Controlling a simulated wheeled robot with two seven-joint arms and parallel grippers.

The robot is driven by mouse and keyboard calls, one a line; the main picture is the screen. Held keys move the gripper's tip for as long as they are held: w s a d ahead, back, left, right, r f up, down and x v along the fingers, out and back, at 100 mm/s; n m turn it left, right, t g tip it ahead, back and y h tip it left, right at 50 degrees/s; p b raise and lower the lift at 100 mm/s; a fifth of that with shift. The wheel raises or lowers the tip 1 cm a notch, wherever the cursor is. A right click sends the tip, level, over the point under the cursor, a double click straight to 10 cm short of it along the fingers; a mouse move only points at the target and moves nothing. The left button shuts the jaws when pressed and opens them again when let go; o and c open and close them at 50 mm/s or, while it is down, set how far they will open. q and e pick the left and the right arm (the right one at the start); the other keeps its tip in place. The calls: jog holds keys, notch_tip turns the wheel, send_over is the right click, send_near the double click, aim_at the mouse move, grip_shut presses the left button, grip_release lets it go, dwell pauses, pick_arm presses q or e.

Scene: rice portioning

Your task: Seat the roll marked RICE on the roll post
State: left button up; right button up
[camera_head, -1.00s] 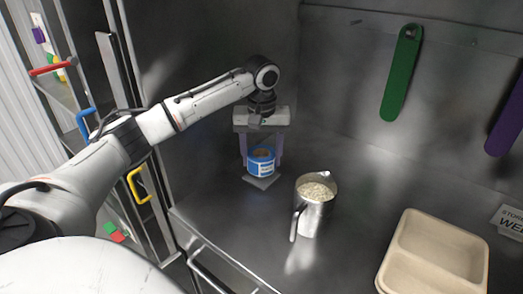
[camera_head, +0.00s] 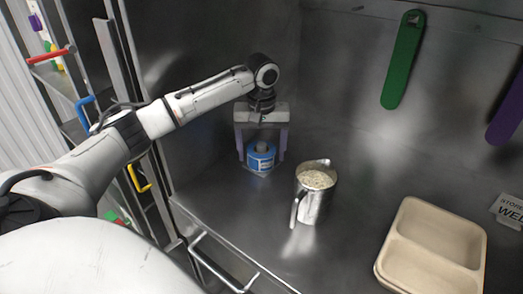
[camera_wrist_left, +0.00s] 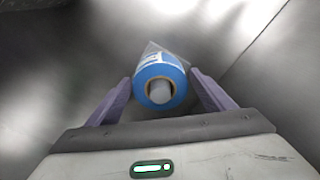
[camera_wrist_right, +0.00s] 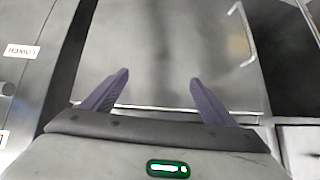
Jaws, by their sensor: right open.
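The blue roll (camera_head: 261,159) with a white label stands upright at the back left of the steel counter. A grey post (camera_head: 261,146) shows through its core, its top sticking out. The left wrist view looks down on the roll (camera_wrist_left: 147,70) around the post end (camera_wrist_left: 159,92); part of the square base plate shows behind. I cannot read the label clearly. My left gripper (camera_head: 262,151) is open, with its purple fingers on both sides of the roll and apart from it. My right gripper (camera_wrist_right: 158,88) is open and empty in the right wrist view.
A steel jug (camera_head: 314,194) of pale grains stands right of the roll. A beige two-compartment tray (camera_head: 396,236) lies at the front right, near a label card (camera_head: 510,212). A green tool (camera_head: 402,62) and a purple one (camera_head: 507,115) hang on the back wall.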

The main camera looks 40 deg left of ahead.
pick_arm(q)
jog(key=shift+r, duration=0.15)
notch_tip(320, 180, up, 10)
jog(key=shift+s+d, duration=0.45)
jog(key=shift+s, duration=0.1)
dwell(0.6)
